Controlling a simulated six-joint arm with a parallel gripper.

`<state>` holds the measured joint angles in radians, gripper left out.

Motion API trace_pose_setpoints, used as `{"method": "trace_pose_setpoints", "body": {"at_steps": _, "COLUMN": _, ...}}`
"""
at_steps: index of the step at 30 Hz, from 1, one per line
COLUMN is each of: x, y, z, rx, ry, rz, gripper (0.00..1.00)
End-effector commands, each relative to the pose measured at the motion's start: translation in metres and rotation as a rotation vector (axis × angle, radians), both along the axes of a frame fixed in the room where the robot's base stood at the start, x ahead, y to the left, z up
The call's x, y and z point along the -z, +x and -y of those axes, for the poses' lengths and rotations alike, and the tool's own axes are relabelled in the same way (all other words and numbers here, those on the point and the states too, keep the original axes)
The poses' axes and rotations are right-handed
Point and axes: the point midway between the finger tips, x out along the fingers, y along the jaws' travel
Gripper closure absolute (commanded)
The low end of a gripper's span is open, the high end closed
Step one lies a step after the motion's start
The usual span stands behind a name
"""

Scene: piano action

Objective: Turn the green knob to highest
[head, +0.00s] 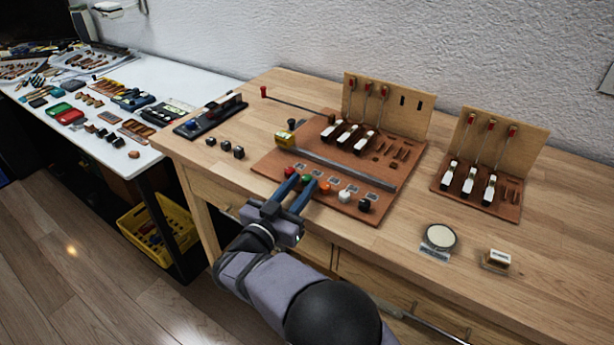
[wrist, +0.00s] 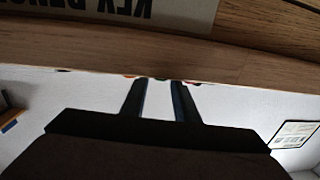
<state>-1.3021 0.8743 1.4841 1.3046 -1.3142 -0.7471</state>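The green knob (head: 306,178) sits in a row of colored knobs on the front of the reddish-brown board (head: 270,160). My gripper (head: 302,181) is open, reaching in from the front, with its two blue-grey fingers apart. Its tips are at the green knob, one toward the red knob (head: 290,171) and one toward the orange knob (head: 325,188). I cannot tell whether they touch the green knob. In the wrist view the open fingers (wrist: 162,82) point at the board's edge, where only slivers of color show. The knob's pointer setting is too small to read.
White (head: 344,196) and black (head: 364,205) knobs continue the row to the right. A grey rail (head: 345,167) with a yellow block (head: 285,139) lies behind. A round disc (head: 439,237) lies farther right.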

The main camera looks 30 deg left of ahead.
Motion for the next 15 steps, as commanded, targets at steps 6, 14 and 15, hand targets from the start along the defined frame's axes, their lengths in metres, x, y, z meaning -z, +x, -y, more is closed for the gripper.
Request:
{"method": "trace_pose_setpoints", "body": {"at_steps": 6, "x": 0.000, "y": 0.026, "z": -0.002, "rx": 0.001, "ry": -0.002, "rz": -0.001, "gripper": 0.72}}
{"method": "trace_pose_setpoints", "body": {"at_steps": 14, "x": 0.000, "y": 0.036, "z": -0.004, "rx": -0.001, "ry": -0.002, "rz": 0.001, "gripper": 0.72}}
{"method": "trace_pose_setpoints", "body": {"at_steps": 15, "x": 0.000, "y": 0.036, "z": -0.004, "rx": -0.001, "ry": -0.002, "rz": 0.001, "gripper": 0.72}}
